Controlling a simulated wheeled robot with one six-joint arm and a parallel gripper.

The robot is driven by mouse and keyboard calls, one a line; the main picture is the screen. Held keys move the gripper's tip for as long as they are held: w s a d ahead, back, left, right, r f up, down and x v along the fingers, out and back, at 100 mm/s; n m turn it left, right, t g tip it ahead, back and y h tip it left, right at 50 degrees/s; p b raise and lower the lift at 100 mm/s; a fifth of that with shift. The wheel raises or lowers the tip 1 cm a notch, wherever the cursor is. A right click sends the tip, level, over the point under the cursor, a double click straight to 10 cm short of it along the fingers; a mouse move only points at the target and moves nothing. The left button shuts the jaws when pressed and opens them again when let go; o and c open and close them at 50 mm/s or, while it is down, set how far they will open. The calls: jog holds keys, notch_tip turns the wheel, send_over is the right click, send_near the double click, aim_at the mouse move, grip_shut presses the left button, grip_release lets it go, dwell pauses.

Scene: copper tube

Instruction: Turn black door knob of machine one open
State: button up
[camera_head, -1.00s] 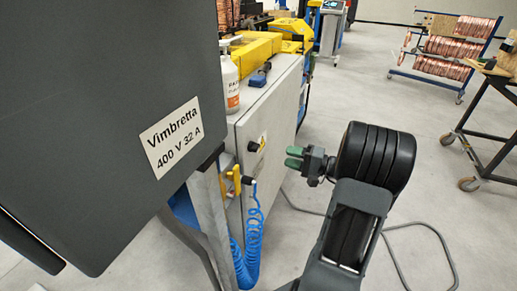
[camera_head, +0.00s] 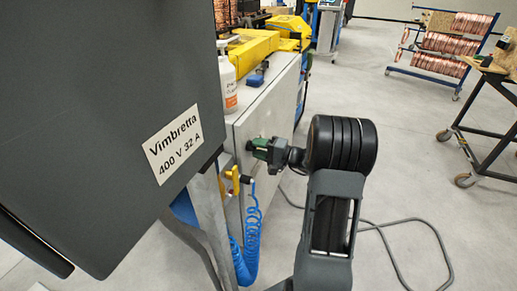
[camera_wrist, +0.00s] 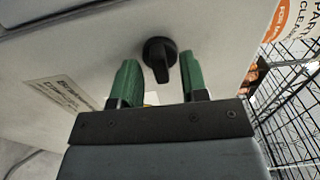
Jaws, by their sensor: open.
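The black door knob (camera_wrist: 160,58) sits on the light grey machine door in the wrist view. It is a round base with a raised grip bar. My gripper (camera_wrist: 157,80) has two green fingers, open and apart, with the knob between and slightly beyond their tips. Whether a finger touches it cannot be told. In the head view my gripper (camera_head: 259,147) is at the cabinet door (camera_head: 275,112), and the knob (camera_head: 249,145) shows only as a small dark patch at the fingertips, mostly hidden.
A dark grey box labelled Vimbretta (camera_head: 110,110) fills the left. A coiled blue hose (camera_head: 251,235) and a yellow fitting (camera_head: 232,180) hang below the gripper. A white bottle (camera_head: 228,80) stands on the cabinet. Open floor lies to the right, crossed by a grey cable (camera_head: 420,222).

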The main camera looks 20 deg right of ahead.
grip_shut()
dwell(0.5)
jog(key=shift+m+p, duration=3.8)
jog(key=shift+m, duration=5.1)
jog(key=shift+f, duration=0.1)
